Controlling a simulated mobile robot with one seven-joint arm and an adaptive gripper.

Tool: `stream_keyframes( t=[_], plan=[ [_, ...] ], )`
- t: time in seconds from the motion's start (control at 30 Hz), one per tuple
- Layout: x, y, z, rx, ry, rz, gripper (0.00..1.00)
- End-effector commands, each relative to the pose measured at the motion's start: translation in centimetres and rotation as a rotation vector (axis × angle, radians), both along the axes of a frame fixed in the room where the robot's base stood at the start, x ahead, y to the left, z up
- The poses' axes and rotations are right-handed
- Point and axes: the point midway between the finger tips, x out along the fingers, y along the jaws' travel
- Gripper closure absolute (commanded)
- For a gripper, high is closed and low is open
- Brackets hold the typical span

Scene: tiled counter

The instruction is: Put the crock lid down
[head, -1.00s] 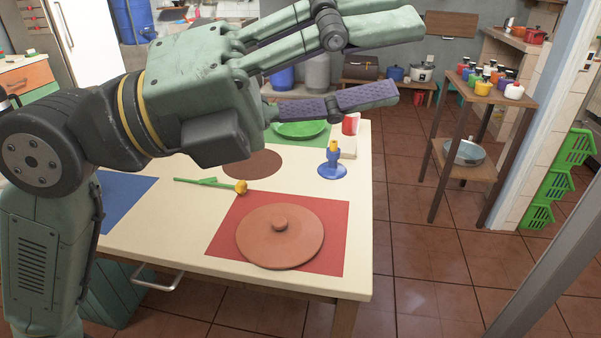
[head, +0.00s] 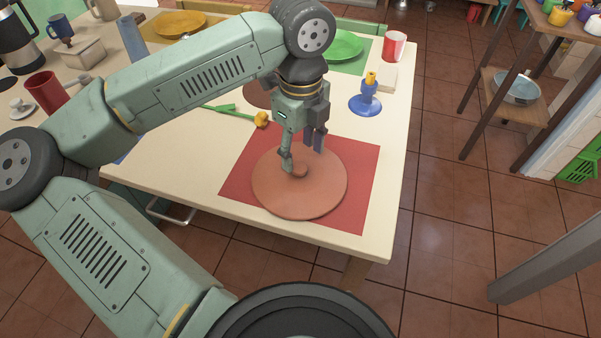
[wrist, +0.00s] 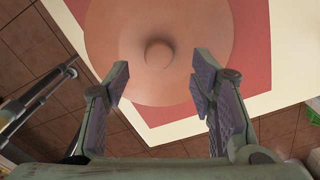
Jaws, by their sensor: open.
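The crock lid (head: 318,195) is a round terracotta disc with a small knob. It lies flat on the red mat (head: 362,205) near the table's front right corner. My gripper (head: 302,160) points down over the lid, its fingers spread. In the wrist view the lid (wrist: 200,75) and its knob (wrist: 158,54) show beyond the open fingertips (wrist: 158,78). The knob is roughly centred between the fingers but farther out, and nothing is held. In the head view one finger partly covers the knob.
A blue candlestick (head: 366,100) stands behind the mat. A yellow flower with a green stem (head: 262,119) lies behind the mat to the left. A red cup (head: 394,46) and green plate (head: 344,46) are farther back. Bare table surrounds the mat.

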Motion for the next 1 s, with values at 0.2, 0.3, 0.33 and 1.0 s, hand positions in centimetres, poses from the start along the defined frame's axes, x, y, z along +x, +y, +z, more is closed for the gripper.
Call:
stream_keyframes(
  t=[0.2, 0.3, 0.33, 1.0],
  plan=[
    [-0.2, 0.2, -2.0, -0.004, 0.004, -0.001, 0.49],
    [-0.2, 0.3, -3.6, -0.006, 0.003, -0.001, 0.49],
    [-0.1, 0.3, -4.0, -0.004, 0.002, -0.001, 0.49],
    [-0.1, 0.2, -5.4, -0.002, -0.001, -0.002, 0.69]
  ],
)
